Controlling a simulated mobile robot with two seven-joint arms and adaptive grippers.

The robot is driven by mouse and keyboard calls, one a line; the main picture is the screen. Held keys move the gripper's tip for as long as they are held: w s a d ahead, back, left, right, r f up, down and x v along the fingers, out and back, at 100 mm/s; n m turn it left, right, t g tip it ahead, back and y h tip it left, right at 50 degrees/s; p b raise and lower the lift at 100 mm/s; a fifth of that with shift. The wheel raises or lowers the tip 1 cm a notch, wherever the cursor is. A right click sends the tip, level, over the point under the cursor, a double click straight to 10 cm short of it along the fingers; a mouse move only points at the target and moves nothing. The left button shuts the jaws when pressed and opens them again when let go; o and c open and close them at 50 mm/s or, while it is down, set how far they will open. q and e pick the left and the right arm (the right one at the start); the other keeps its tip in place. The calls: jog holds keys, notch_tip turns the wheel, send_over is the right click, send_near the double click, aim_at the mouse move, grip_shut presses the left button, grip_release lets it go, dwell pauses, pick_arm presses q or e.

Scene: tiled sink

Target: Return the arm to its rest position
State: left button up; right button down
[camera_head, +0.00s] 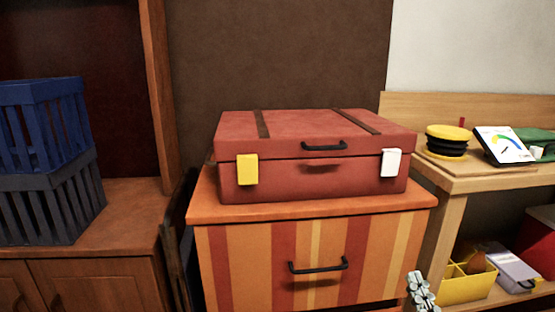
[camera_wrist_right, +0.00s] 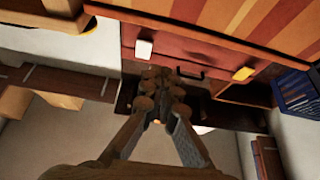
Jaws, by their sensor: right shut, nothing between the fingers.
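My right gripper (camera_head: 420,291) shows only in part at the bottom edge of the head view, in front of the striped cabinet's lower right corner. In the right wrist view its fingers (camera_wrist_right: 160,88) come together, shut with nothing between them. The gripper is apart from the cabinet and the suitcase. My left gripper is in neither view.
A closed red suitcase (camera_head: 310,133) with a yellow and a white latch lies on a striped drawer cabinet (camera_head: 260,265). Blue (camera_head: 40,125) and dark (camera_head: 50,205) crates are stacked at left. A wooden workbench (camera_head: 465,178) at right holds a yellow-black spool (camera_head: 447,142) and a tablet (camera_head: 503,145).

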notch_tip(320, 180, down, 19)
jog(key=s+a+g+h, duration=0.2)
jog(key=s+a+g, duration=0.1)
jog(key=g, duration=0.7)
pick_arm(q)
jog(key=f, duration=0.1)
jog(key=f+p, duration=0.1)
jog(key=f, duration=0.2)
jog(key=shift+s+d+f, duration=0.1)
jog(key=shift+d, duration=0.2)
pick_arm(e)
jog(key=s+d+f+g+h, duration=0.1)
jog(key=s+f+g, duration=0.4)
jog(key=s, duration=0.3)
jog(key=s+f+g+h, duration=0.1)
jog(key=s+f+g, duration=0.4)
jog(key=s, duration=0.4)
jog(key=shift+d+f, duration=0.3)
jog(key=shift+d, duration=0.1)
